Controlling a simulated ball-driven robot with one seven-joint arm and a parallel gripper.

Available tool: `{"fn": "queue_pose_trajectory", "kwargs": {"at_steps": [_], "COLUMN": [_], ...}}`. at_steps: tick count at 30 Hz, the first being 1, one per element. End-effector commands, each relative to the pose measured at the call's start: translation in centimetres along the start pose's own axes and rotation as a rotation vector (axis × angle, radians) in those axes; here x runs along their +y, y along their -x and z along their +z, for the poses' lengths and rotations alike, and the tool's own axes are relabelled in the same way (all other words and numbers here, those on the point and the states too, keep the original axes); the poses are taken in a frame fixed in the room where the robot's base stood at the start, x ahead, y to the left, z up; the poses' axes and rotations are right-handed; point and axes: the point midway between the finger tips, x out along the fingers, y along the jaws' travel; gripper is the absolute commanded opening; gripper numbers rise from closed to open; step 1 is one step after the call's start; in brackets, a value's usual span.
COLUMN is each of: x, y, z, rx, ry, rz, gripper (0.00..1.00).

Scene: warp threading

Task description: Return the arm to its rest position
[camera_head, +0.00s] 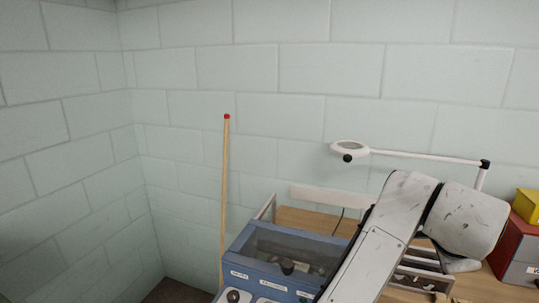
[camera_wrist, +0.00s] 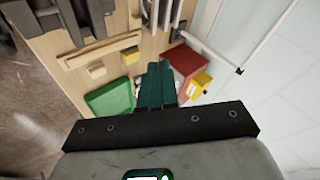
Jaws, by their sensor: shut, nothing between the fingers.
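My gripper (camera_wrist: 159,72) shows in the wrist view as two dark green fingers held together, with nothing between them. It hangs above a wooden bench (camera_wrist: 45,55), seen from above at a slant. In the head view my grey, scuffed arm rises from the bottom edge at the right and bends over to the right. My gripper cannot be made out there.
A blue machine (camera_head: 262,264) with a clear lid stands left of my arm. A magnifier lamp (camera_head: 349,149) reaches out behind it. A red box (camera_head: 512,247) with a yellow bin (camera_head: 527,206) stands far right. A green tray (camera_wrist: 110,100) lies beside the fingers. A pole (camera_head: 225,190) leans at the wall.

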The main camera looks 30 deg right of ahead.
Motion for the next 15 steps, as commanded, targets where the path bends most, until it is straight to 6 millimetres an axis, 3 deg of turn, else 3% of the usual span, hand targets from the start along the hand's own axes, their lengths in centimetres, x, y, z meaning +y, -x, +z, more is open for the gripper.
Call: {"fn": "queue_pose_trajectory", "kwargs": {"at_steps": [4,8,11,15], "x": [-1.8,-2.0,-1.1,2.3], "y": [-0.7,-1.4,-2.2,-3.5], "z": [1.4,4.2,7.2,12.0], "rx": [0.032,0.025,-0.004,-0.083], "ry": [0.323,0.620,0.854,1.178], "rz": [-0.142,-0.240,-0.298,-0.364], "gripper": [0.00,0.00,0.00,0.00]}}
